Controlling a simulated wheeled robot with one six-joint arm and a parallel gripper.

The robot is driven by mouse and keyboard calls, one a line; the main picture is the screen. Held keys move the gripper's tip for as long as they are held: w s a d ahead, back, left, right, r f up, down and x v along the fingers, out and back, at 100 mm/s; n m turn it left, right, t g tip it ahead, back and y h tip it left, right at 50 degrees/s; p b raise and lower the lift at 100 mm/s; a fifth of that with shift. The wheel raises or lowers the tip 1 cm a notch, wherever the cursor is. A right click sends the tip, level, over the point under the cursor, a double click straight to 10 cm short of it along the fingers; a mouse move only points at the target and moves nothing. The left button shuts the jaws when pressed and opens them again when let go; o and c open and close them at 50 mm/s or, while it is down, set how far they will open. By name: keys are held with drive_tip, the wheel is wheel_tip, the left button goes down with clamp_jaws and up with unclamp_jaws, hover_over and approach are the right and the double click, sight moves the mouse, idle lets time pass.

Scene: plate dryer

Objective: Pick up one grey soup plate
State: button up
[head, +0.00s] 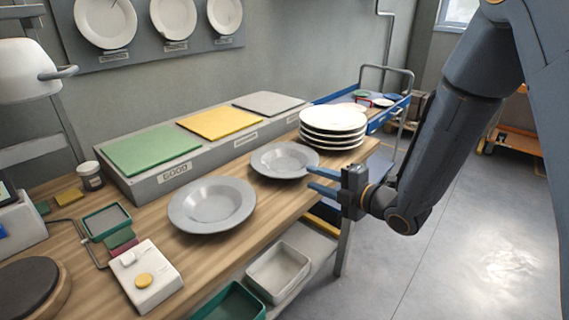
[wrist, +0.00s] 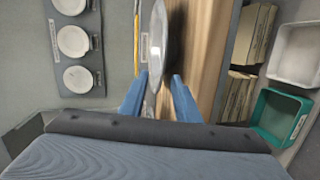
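Two grey soup plates lie on the wooden worktop in the head view. One grey soup plate (head: 212,203) is in the middle of the front edge, the other (head: 284,160) is further right, beside the white plate stack. My gripper (head: 311,179) is open at the right side of this second plate, its blue fingers pointing left at the rim. In the wrist view, a grey plate (wrist: 158,40) shows almost edge-on, ahead of the gripper (wrist: 157,82). A thin grey rim shows between the open fingers; I cannot tell whether they touch it.
A stack of white plates (head: 333,125) stands close behind my gripper. A raised grey ledge (head: 190,178) with green, yellow and grey mats runs behind the grey plates. A white scale-like box (head: 146,277) sits at the left front. Bins (head: 279,268) are below the worktop edge.

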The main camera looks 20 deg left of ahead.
sight(304, 175)
drive_tip(key=x, duration=0.1)
drive_tip(key=p+x, duration=0.1)
drive_tip(key=x, duration=0.3)
drive_tip(key=shift+f+p, duration=0.25)
drive_tip(key=shift+p, duration=0.05)
clamp_jaws()
drive_tip(key=shift+r, duration=0.1)
idle(1.0)
